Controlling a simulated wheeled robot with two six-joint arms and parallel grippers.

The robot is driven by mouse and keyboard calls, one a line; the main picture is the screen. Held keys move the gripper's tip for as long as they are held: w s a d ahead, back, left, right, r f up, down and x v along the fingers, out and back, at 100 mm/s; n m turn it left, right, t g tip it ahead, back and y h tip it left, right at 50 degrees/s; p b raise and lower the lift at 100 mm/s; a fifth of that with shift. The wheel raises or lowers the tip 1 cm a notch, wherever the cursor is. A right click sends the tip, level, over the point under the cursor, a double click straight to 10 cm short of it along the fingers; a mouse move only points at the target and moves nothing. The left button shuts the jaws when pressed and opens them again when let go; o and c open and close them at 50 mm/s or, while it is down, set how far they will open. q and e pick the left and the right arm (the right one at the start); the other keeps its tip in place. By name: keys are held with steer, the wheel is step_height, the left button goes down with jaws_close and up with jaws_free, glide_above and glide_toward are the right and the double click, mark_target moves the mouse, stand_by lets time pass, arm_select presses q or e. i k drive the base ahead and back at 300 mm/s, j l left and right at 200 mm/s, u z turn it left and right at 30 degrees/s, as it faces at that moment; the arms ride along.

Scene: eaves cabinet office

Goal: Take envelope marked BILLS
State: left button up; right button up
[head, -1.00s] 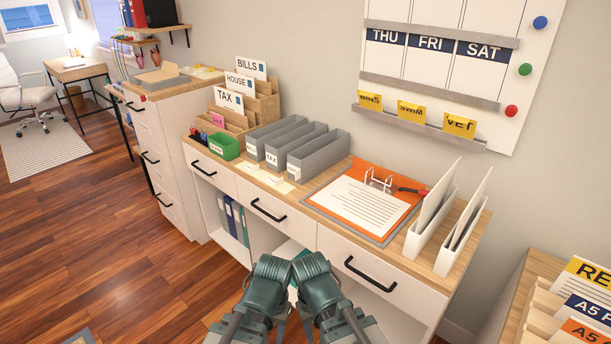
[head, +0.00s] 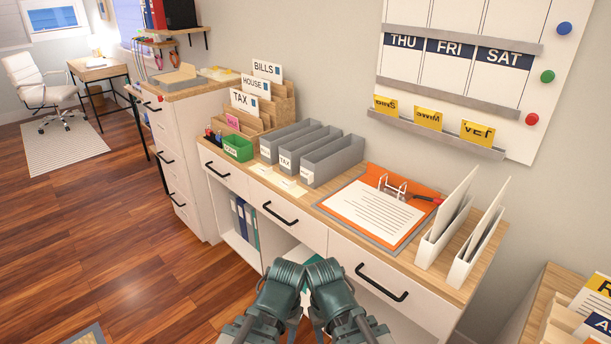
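The envelope marked BILLS (head: 266,69) stands upright in the rearmost slot of a stepped wooden sorter (head: 287,110) at the back left of the cabinet top. Envelopes marked HOUSE (head: 254,86) and TAX (head: 243,102) stand in the slots in front of it; only the upper part of each shows. My two arms come in at the bottom middle, low in front of the cabinet and far from the sorter. The arm links show, but I cannot make out the fingers of either gripper.
Grey bins (head: 333,160) and a green box (head: 238,148) stand near the sorter. An orange clipboard (head: 419,187) with paper lies to the right, beside white upright files (head: 447,228). A taller cabinet (head: 176,160) adjoins at left. Wood floor (head: 100,210) is open on the left.

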mark_target(272, 71)
steer(key=i+j, duration=0.15)
steer(key=j, duration=0.2)
steer(key=i+j, duration=0.35)
steer(key=j, duration=0.3)
steer(key=i+j, duration=0.15)
steer(key=j, duration=0.15)
